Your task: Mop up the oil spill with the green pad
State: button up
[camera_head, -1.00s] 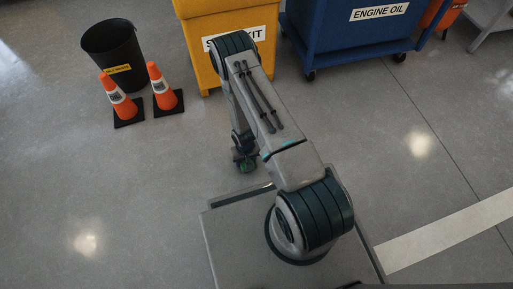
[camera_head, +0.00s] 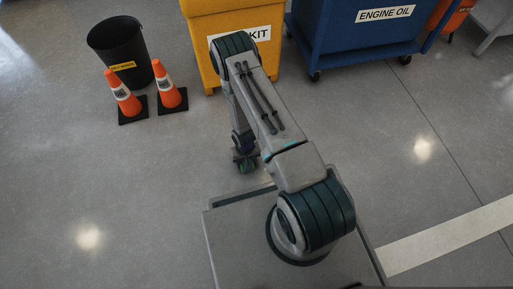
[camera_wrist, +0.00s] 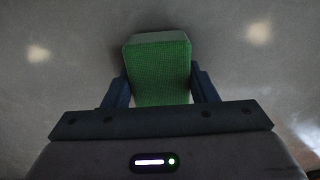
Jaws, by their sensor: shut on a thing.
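The green pad (camera_wrist: 160,75) is a thick block with a green textured face and a paler edge. In the wrist view it sits between the two dark fingers of my gripper (camera_wrist: 158,88), which is shut on it. In the head view my gripper (camera_head: 245,165) hangs low in front of my base, with a little of the green pad (camera_head: 243,169) showing beneath my arm. I cannot tell whether the pad touches the floor. No oil spill is clearly visible in either view.
Two orange cones (camera_head: 124,97) (camera_head: 172,84) stand by a black bin (camera_head: 121,50) at the left. A yellow spill kit box (camera_head: 205,65) and a blue engine oil cart (camera_head: 350,45) stand at the back. The grey floor (camera_head: 60,190) at the left is clear.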

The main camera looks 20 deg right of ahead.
aim_at(257, 161)
jog(key=a, duration=0.2)
jog(key=shift+a, duration=0.3)
jog(key=shift+d, duration=0.2)
jog(key=shift+s+d, duration=0.1)
jog(key=shift+d, duration=3.4)
jog(key=shift+d+r+p, duration=0.1)
jog(key=shift+r+p, duration=0.25)
jog(key=shift+r, duration=0.1)
notch_tip(257, 161, up, 7)
jog(key=p, duration=0.4)
jog(key=shift+p, duration=0.3)
jog(key=shift+r, duration=0.1)
